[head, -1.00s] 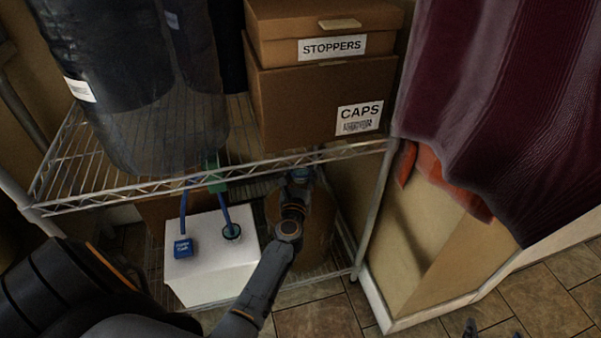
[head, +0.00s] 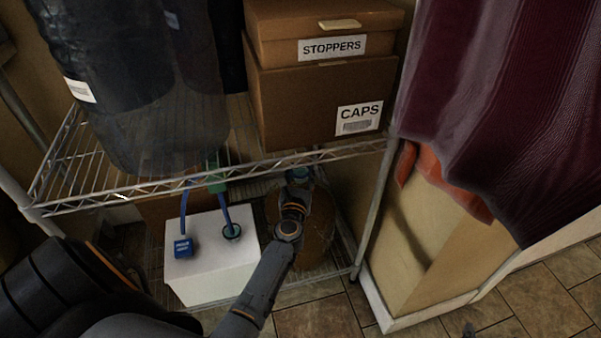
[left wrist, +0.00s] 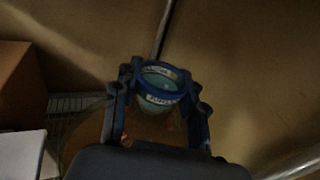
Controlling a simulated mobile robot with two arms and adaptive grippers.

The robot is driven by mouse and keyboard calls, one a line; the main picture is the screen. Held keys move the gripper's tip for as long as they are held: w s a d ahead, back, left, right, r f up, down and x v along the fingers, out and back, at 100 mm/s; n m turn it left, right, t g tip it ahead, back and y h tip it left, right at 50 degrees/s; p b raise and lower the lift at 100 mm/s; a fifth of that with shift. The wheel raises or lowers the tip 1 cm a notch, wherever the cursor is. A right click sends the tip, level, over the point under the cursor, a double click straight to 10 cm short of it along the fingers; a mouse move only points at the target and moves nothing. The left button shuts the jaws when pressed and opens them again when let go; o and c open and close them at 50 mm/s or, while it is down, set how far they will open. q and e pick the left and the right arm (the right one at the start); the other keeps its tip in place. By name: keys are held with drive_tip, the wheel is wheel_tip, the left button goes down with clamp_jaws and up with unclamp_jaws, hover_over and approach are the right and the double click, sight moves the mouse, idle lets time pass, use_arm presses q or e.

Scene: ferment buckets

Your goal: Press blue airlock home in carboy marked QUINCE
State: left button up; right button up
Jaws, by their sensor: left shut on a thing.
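My left gripper (head: 298,178) reaches under the wire shelf, above a brown, rounded carboy (head: 317,238) on the lower rack. In the left wrist view my left gripper (left wrist: 160,100) has its fingers on both sides of a round blue-rimmed piece (left wrist: 158,86), shut on it. It looks like the blue airlock, with a teal middle and a pale lettered band that I cannot read clearly. The carboy's neck and any QUINCE mark are hidden, so I cannot tell how deep the piece sits.
A white box (head: 215,275) with a blue tagged block (head: 183,248) and blue tubes stands left of the carboy. The wire shelf (head: 330,154) above bears cardboard boxes (head: 290,105) and a dark wrapped vessel (head: 150,90). A shelf post (head: 375,215) stands close on the right.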

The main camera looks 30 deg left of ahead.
use_arm(q)
drive_tip(key=o, duration=1.2)
drive_tip(key=shift+s+d, duration=0.25)
drive_tip(key=shift+s, duration=0.2)
drive_tip(key=v, duration=1.1)
